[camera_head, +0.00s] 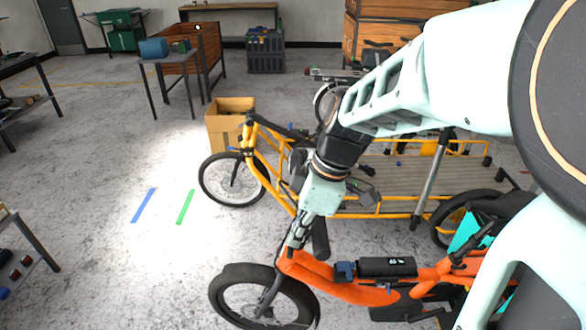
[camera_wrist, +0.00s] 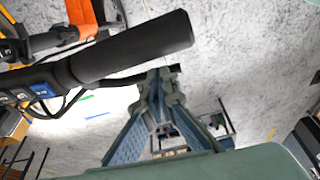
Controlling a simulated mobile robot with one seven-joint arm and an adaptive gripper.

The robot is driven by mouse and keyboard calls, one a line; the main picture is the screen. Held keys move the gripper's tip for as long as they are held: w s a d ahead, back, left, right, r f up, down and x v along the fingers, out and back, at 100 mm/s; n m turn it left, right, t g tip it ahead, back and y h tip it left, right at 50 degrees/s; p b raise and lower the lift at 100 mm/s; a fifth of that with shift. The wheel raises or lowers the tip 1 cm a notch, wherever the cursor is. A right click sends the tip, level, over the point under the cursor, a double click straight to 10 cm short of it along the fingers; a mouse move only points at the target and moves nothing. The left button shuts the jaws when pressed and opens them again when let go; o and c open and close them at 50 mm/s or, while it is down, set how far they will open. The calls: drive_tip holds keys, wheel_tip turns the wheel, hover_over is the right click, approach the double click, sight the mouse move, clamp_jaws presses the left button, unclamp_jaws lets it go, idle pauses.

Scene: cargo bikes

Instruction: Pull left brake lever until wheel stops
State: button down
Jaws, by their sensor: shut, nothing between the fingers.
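The orange bike (camera_head: 345,288) stands at the front of the head view. Its black front wheel (camera_head: 225,283) is at the lower left; I cannot tell whether it turns. In the wrist view a black handlebar grip (camera_wrist: 135,48) runs across the upper left. A thin black brake lever (camera_wrist: 112,82) runs below it towards my fingertips. My gripper (camera_wrist: 161,80) is shut, its fingertips close to the lever's outer end; I cannot tell whether they touch. In the head view my gripper (camera_head: 297,238) is over the bike's handlebar area, and the lever is hard to make out there.
A yellow cargo bike (camera_head: 275,195) with a flat slatted deck stands just behind the orange one. A cardboard box (camera_head: 226,133) is behind its front wheel. Tables stand farther back and left. The floor at the left, with blue (camera_head: 143,205) and green (camera_head: 185,207) strips, is clear.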

drive_tip(key=a+b, duration=0.1)
drive_tip(key=a+f+b, duration=0.1)
drive_tip(key=b, duration=0.1)
drive_tip(key=shift+w+a+f, duration=0.15)
drive_tip(key=shift+w+a, duration=0.05)
drive_tip(key=shift+a, duration=0.2)
drive_tip(key=shift+f, duration=0.1)
idle(0.9)
